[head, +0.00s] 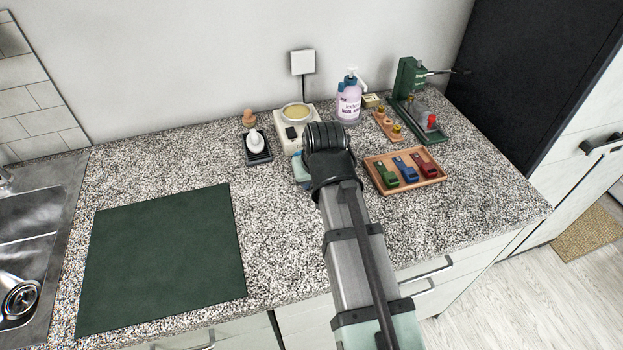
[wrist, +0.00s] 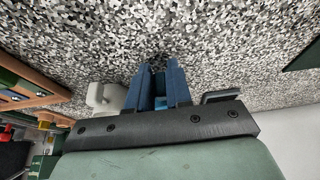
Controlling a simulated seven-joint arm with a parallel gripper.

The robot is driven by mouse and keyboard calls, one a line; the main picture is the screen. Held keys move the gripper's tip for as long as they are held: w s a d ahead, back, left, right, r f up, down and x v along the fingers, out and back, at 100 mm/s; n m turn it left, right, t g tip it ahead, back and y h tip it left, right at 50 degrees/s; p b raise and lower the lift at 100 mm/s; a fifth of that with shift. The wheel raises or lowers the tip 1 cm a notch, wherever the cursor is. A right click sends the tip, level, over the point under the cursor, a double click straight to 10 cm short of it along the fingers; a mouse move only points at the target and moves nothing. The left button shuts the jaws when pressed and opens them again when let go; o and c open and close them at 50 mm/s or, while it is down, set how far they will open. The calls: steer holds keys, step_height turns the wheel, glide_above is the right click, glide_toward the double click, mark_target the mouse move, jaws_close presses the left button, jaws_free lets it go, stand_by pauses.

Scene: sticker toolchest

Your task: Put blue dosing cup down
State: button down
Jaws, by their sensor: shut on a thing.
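My gripper (wrist: 159,66) shows in the wrist view as two dark blue fingers, close together over the speckled counter. It is shut on a small blue thing (wrist: 159,86) between the fingers, which I take to be the blue dosing cup. Most of it is hidden by the fingers, so its shape and its gap to the counter cannot be told. In the head view my arm hides the fingers and the held cup. There my wrist is over the counter, between the white scale (head: 284,122) and the wooden tray (head: 436,180).
The tray holds green, blue and red clips. A lavender pump bottle (head: 348,106), a green press (head: 408,84) and a small wooden holder (head: 386,126) stand behind. A dark stand with a white bottle (head: 256,143) is left. The green mat (head: 165,258) is bare.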

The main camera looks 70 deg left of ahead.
steer(key=shift+f, duration=0.2)
steer(key=c, duration=1)
jaws_free()
steer(key=shift+c, duration=0.2)
steer(key=shift+r, duration=0.1)
steer(key=v, duration=1.2)
